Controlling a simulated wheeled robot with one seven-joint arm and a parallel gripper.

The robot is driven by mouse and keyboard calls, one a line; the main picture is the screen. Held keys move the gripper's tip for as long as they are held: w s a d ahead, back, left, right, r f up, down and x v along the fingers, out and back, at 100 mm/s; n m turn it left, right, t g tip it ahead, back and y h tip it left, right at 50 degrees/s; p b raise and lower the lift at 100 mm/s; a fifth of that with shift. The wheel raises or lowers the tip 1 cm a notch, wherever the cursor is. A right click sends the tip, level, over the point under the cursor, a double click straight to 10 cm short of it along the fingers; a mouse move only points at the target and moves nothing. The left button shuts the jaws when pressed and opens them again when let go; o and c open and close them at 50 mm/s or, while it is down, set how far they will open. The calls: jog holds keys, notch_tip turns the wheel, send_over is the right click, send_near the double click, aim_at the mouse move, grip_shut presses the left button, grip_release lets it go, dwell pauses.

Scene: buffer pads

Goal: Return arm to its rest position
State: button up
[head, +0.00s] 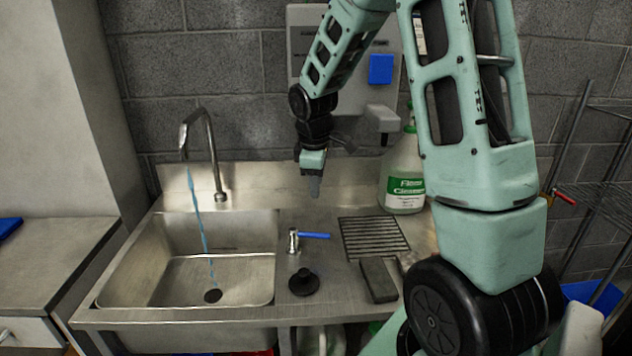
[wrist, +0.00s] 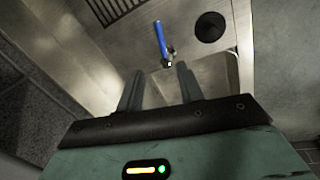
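My gripper (head: 315,186) hangs from my arm above the back of the steel counter, to the right of the sink basin, in the head view. In the wrist view my gripper (wrist: 159,84) shows its two fingers apart with nothing between them. A tap lever with a blue handle (head: 313,235) stands on the counter below and in front of the gripper. The blue handle also shows in the wrist view (wrist: 160,40), beyond the fingertips and apart from them. My upper arm fills much of the right side of the head view.
Water runs from the faucet (head: 206,150) into the sink (head: 190,283). A black plug (head: 304,282), a dark block (head: 378,279) and a drain grate (head: 373,237) are on the counter. A cleaner jug (head: 403,180) stands at the back, below a wall dispenser (head: 345,45). A wire shelf (head: 605,195) is at right.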

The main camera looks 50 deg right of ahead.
dwell(0.4)
jog(key=s+a+r+y, duration=0.1)
jog(key=s+a, duration=0.2)
jog(key=a, duration=0.9)
jog(key=s+a+r+y, duration=0.1)
jog(key=s+a, duration=0.2)
jog(key=a, duration=0.8)
jog(key=s+a, duration=0.6)
jog(key=s, duration=0.3)
jog(key=s+a+g, duration=0.1)
jog(key=s+a, duration=0.5)
jog(key=s, duration=0.2)
jog(key=shift+s+a+f+n, duration=0.3)
jog(key=shift+s+a+n, duration=0.05)
jog(key=shift+s+n, duration=0.05)
